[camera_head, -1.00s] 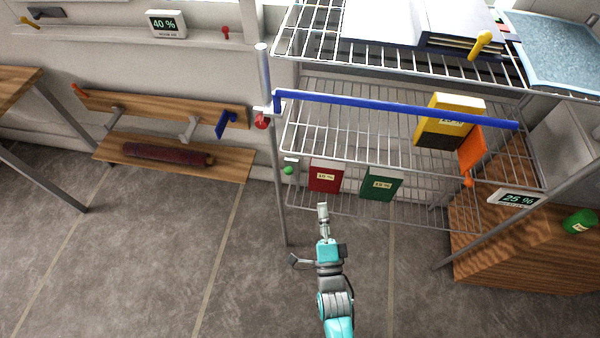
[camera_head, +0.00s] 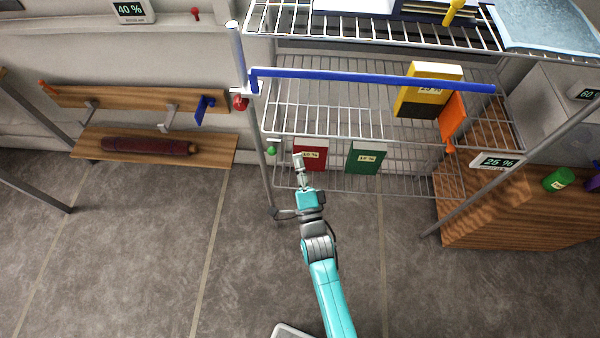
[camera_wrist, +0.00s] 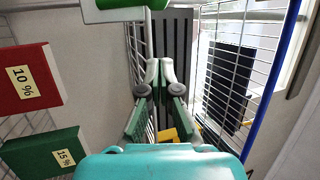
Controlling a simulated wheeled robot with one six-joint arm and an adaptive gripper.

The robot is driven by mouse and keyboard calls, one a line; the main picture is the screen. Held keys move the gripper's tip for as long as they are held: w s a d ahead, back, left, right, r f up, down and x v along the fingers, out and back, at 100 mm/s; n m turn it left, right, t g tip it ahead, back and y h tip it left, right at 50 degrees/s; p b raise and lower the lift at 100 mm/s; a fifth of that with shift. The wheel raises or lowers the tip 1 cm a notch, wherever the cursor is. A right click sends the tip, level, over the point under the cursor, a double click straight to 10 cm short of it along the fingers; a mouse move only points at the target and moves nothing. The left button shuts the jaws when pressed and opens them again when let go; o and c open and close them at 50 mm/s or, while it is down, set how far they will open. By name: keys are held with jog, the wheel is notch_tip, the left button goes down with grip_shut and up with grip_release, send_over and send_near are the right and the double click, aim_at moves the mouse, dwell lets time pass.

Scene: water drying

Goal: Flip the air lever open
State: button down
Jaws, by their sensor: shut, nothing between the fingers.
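A long blue bar (camera_head: 380,79) runs level across the front of the wire rack, joined at its left end to a white bracket (camera_head: 246,90) on the post. I read no "air" label, so I cannot tell whether this bar is the air lever. The bar also shows at the right of the wrist view (camera_wrist: 272,80). My gripper (camera_head: 299,158) is shut and empty, below the bar, in front of the red box (camera_head: 315,154) in the head view. Its closed fingers show in the wrist view (camera_wrist: 160,72). Whether it touches anything is not clear.
A green box (camera_head: 366,158) stands beside the red one. A yellow box (camera_head: 428,90) and an orange flap (camera_head: 453,118) are at the rack's right. A red knob (camera_head: 240,103) and a green knob (camera_head: 271,151) sit near the left post. The floor (camera_head: 130,240) at left is clear.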

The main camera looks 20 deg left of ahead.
jog(key=shift+w+a+r, duration=0.15)
jog(key=shift+a+r, duration=0.05)
jog(key=shift+a, duration=1.05)
jog(key=shift+w+a+r, duration=0.15)
jog(key=shift+a, duration=1.1)
jog(key=shift+s+d+f+n+t+y, duration=0.15)
jog(key=shift+s+f+n+t+y, duration=0.3)
jog(key=shift+n+t+y, duration=0.2)
jog(key=shift+t+y, duration=0.35)
jog(key=shift+y, duration=0.2)
jog(key=f, duration=0.1)
jog(key=s+f, duration=0.1)
jog(key=f, duration=0.2)
jog(key=shift+s+d+f, duration=0.2)
jog(key=shift+s+d, duration=0.05)
jog(key=shift+s, duration=0.05)
jog(key=shift+w+r, duration=0.1)
